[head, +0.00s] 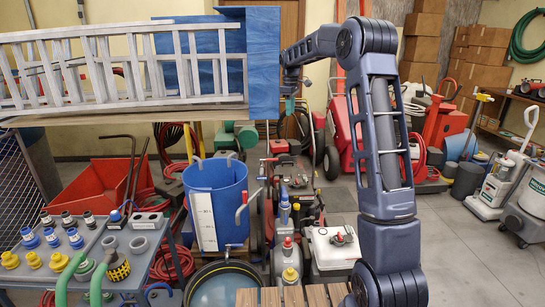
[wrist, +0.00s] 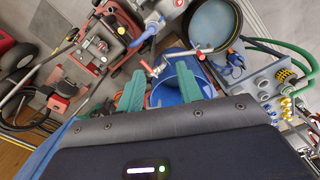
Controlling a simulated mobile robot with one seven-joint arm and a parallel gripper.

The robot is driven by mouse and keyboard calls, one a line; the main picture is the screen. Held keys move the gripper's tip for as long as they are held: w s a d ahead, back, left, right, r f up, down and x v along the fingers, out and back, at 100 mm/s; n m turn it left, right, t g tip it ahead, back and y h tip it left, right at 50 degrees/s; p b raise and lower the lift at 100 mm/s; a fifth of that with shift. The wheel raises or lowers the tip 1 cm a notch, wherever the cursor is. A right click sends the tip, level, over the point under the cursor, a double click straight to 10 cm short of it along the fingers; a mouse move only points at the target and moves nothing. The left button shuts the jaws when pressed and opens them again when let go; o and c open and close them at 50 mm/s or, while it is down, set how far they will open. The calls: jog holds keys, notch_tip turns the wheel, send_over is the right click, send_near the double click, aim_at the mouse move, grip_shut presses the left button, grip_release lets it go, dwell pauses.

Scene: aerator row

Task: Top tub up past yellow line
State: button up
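A blue tub (head: 212,181) stands upright left of centre in the head view. A white strip with marks runs down its front, and a red-handled pipe or lever is at its right side. I cannot make out a yellow line or the water level inside. In the wrist view the blue tub (wrist: 176,88) lies beyond and partly between my fingertips. My gripper (wrist: 165,88) has its two green fingers spread apart with nothing held between them. It is small in the head view (head: 289,88), high up and right of the tub.
A round basin of water (head: 225,290) sits low in front of the tub. A bench of fittings (head: 160,240) with green hoses stands at left. A ladder (head: 120,65) lies across a blue-covered raised surface. Machines crowd the right of the tub; open floor (head: 460,250) lies at right.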

jog(key=w+a+f+n+g, duration=0.1)
jog(key=w+a+f+n, duration=0.25)
jog(key=w+f, duration=0.55)
jog(key=n+g, duration=0.1)
jog(key=n, duration=0.1)
send_near(269, 159)
jog(key=shift+m, duration=0.25)
jog(key=f, duration=0.2)
jog(key=d+f, duration=0.1)
jog(key=f, duration=0.2)
jog(key=d+f, duration=0.1)
jog(key=f, duration=0.1)
jog(key=shift+s+f, duration=0.4)
grip_shut()
